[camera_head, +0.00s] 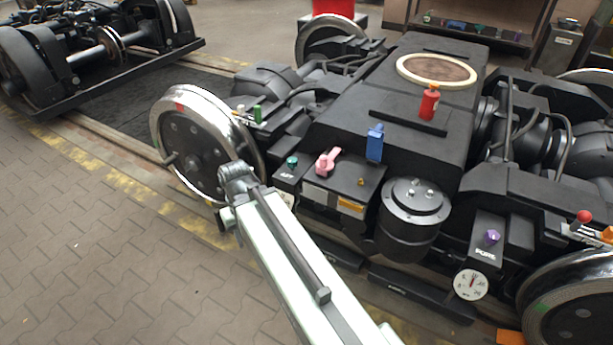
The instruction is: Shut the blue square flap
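A blue flap (375,142) stands upright on the black bogie frame, right of the pink lever. It looks like a narrow upright plate, and its hinge is too small to make out. My arm reaches in from the bottom edge, and its far end, with my gripper (236,178), is in front of the left wheel. The gripper is left of the flap and well apart from it. Its fingers cannot be made out, so I cannot tell whether they are open or shut.
A pink lever (327,162) and a teal knob (292,162) sit left of the flap. A red bottle-like object (429,101) stands behind it on the frame. A black cylinder (413,215) is in front. Paved floor (80,230) is clear at left.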

